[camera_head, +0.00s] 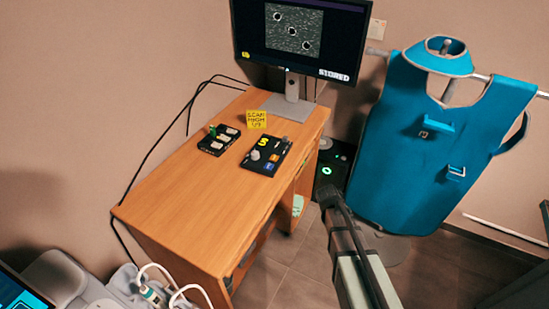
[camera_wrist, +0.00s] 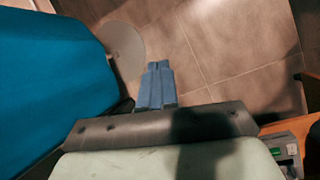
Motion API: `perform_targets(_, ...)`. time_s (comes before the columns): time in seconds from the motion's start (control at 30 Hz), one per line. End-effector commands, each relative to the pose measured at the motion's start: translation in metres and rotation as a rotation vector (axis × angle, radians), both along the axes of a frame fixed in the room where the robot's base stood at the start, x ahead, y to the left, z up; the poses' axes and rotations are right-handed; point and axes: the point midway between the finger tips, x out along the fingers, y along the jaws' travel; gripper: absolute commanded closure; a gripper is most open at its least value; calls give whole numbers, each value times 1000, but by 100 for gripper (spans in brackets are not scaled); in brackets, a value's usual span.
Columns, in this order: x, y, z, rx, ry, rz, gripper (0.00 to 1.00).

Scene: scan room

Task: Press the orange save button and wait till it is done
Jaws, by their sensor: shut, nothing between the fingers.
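A black control panel (camera_head: 279,147) lies on the wooden desk, with a grey knob, a yellow S-shaped mark and small coloured keys. A small orange key (camera_head: 273,158) shows near a blue key on it; its details are too small to read. The monitor (camera_head: 305,40) shows a grey scan picture with several dark dots and the word STORED at its lower right. My gripper (camera_wrist: 159,65) is shut and empty, with blue fingers side by side over the floor. In the head view my arm ends right of the desk, apart from the panel.
A second black box (camera_head: 218,140) with switches and a yellow note (camera_head: 256,119) stand on the desk (camera_head: 190,205). A teal apron (camera_head: 425,145) hangs at the right. A dark unit with green lights (camera_head: 327,170) stands beside the desk. The desk's front half is clear.

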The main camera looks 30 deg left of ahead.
Motion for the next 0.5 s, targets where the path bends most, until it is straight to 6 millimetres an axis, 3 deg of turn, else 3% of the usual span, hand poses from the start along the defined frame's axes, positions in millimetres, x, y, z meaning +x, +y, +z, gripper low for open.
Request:
perform_targets(0.03,10,17,12,-5,-16,39,100)
perform_targets(0.2,31,64,54,-31,-59,166,100)
perform_targets(0.5,52,150,135,-83,-138,373,100)
